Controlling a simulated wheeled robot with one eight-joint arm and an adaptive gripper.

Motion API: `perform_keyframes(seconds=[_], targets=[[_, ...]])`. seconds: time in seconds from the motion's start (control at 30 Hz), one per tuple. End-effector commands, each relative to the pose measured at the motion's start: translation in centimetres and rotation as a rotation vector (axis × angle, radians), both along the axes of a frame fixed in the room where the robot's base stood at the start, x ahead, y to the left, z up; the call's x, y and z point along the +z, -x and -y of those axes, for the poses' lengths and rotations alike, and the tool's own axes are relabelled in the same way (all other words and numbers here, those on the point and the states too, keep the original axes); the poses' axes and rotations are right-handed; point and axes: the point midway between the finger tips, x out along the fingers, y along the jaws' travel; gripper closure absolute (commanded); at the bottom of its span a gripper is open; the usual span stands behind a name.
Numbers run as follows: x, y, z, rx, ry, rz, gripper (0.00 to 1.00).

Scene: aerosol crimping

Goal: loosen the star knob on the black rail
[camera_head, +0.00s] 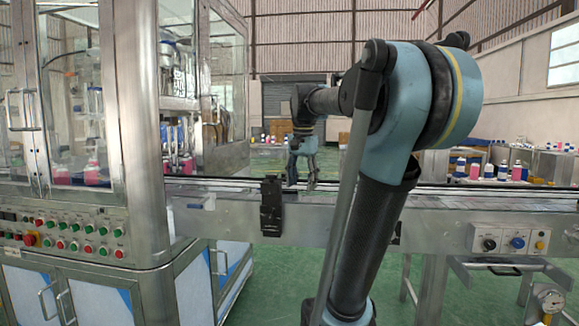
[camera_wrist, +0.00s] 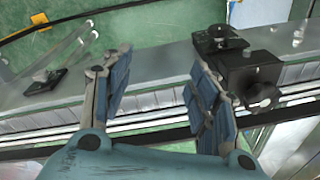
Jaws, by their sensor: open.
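My gripper (camera_wrist: 158,62) is open and empty in the wrist view, with its two blue-grey fingers spread apart over the conveyor edge. A black star knob (camera_wrist: 262,95) sits at the right of that view, on a black clamp block (camera_wrist: 252,70), to the right of the right finger and apart from it. A black rail (camera_wrist: 275,117) runs across near the bottom, partly hidden behind the fingers. In the head view, my gripper (camera_head: 302,182) hangs over the conveyor, right of a black clamp block (camera_head: 270,208). The knob is too small to make out there.
A second black knob (camera_wrist: 219,31) sits on the bracket's upper part, and a black plate (camera_wrist: 45,80) lies at left. The conveyor (camera_head: 450,215) runs across the head view. A glass-and-steel machine (camera_head: 140,130) stands at left. Bottles (camera_head: 502,170) stand behind at right.

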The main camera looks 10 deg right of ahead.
Motion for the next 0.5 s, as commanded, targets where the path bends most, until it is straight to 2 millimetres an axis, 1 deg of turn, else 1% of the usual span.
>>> perform_keyframes(seconds=[0.03,0.2,0.4,0.5], targets=[[1.7,-1.6,0.0,-0.045,-0.005,-0.006,0.45],[6.6,-6.4,-0.1,-0.218,-0.021,-0.025,0.45],[11.6,-11.8,-0.1,-0.423,-0.036,-0.048,0.45],[13.7,-14.4,-0.1,-0.525,-0.041,-0.059,0.45]])
